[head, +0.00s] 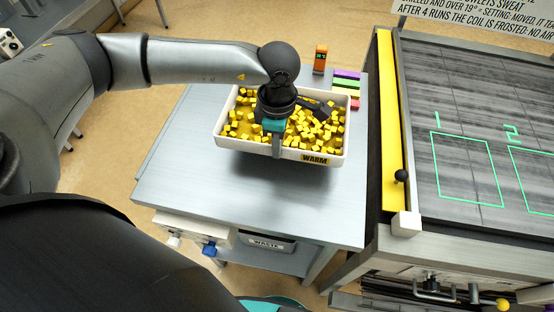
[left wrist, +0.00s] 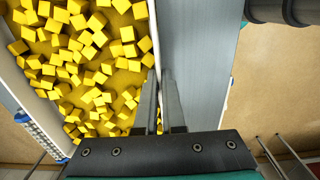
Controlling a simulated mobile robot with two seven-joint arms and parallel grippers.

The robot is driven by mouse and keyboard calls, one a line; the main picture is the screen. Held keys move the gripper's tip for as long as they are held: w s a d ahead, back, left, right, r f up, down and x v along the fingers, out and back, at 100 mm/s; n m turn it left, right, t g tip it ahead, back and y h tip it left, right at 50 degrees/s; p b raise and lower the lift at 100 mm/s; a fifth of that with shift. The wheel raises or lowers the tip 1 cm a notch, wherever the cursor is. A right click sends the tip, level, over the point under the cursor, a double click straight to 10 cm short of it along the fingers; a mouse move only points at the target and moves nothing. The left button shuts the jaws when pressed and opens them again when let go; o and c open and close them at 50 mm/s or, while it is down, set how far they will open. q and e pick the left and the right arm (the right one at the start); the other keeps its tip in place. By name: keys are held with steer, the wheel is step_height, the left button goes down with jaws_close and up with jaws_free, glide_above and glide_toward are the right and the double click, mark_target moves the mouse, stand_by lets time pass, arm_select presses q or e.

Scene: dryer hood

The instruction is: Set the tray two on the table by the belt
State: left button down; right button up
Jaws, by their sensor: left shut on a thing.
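A white tray (head: 228,140) full of yellow cubes is over the grey metal table (head: 175,185); its front wall carries a label reading WARM. A dark shadow shows below its front wall; I cannot tell for sure whether the tray touches the table. My left gripper (head: 277,148) comes down over the front wall and is shut on it. In the left wrist view the two fingers (left wrist: 160,95) sit on either side of the tray's wall, with cubes to the left. No number shows on the tray.
The belt (head: 465,110), with green outlines marked 1 and 2, lies right of the table behind a yellow strip (head: 388,120). An orange device (head: 320,60) and coloured blocks (head: 346,85) stand behind the tray. The table's front and left are clear.

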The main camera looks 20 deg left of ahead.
arm_select(q)
step_height(320, 180, down, 7)
steer(key=shift+w, duration=0.1)
stand_by(0.4)
steer(key=shift+f, duration=0.15)
steer(key=c, duration=1)
jaws_free()
steer(key=shift+r, duration=0.3)
step_height(320, 180, up, 12)
steer(key=shift+f+b, duration=0.15)
steer(key=shift+b, duration=0.35)
